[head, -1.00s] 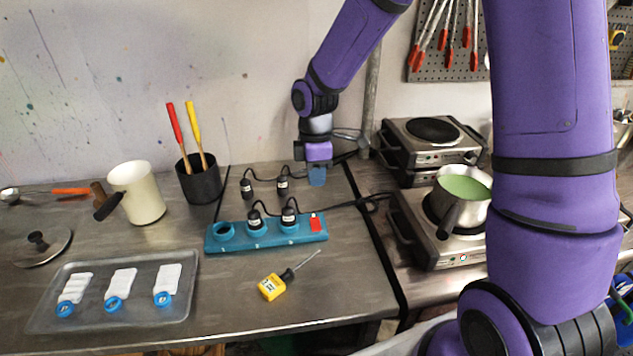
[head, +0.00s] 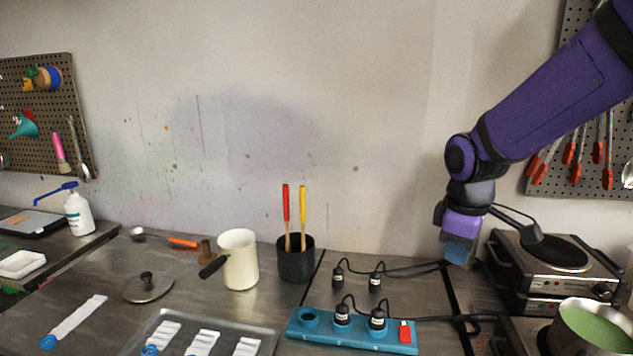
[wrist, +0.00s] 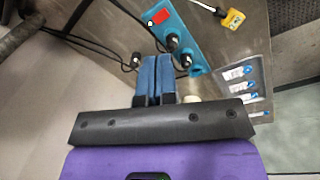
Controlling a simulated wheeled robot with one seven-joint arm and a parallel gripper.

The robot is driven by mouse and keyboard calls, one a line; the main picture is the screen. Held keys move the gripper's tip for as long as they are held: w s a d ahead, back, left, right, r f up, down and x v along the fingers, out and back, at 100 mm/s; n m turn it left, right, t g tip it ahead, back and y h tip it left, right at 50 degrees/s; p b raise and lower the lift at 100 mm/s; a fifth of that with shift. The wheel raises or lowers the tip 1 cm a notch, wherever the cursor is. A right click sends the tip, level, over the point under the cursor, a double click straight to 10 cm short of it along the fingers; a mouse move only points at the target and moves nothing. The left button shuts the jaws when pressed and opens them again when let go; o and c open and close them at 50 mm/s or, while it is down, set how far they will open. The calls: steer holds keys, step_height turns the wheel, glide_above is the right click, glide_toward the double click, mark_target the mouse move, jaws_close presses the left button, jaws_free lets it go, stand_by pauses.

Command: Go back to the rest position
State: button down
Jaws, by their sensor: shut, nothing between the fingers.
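My gripper (head: 458,252) is at the right in the head view, raised above the back of the bench beside the hot plates. It is empty. In the wrist view its two blue fingers (wrist: 157,78) lie together, shut with nothing between them. Below and left of it in the head view is a teal socket strip (head: 352,333) with a red switch and two black plugs in it. Two more black plugs (head: 338,277) stand on the bench behind the strip. The gripper touches none of these.
Hot plates (head: 538,262) and a pot of green liquid (head: 590,328) stand at the right. A black holder (head: 296,264), a cream pitcher (head: 240,262), a lid (head: 148,288) and a tray (head: 268,334) are on the bench.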

steer(key=s+d+r+m+t, duration=0.2)
steer(key=s+r+m, duration=0.3)
steer(key=s, duration=0.4)
steer(key=s+d+r+m+t, duration=0.2)
steer(key=s+r+m, duration=0.3)
steer(key=s, duration=0.4)
steer(key=shift+s+d+r+y, duration=0.2)
steer(key=shift+d+r+y, duration=0.1)
steer(key=shift+d+r, duration=0.45)
steer(key=shift+a+r, duration=0.1)
steer(key=shift+a, duration=0.05)
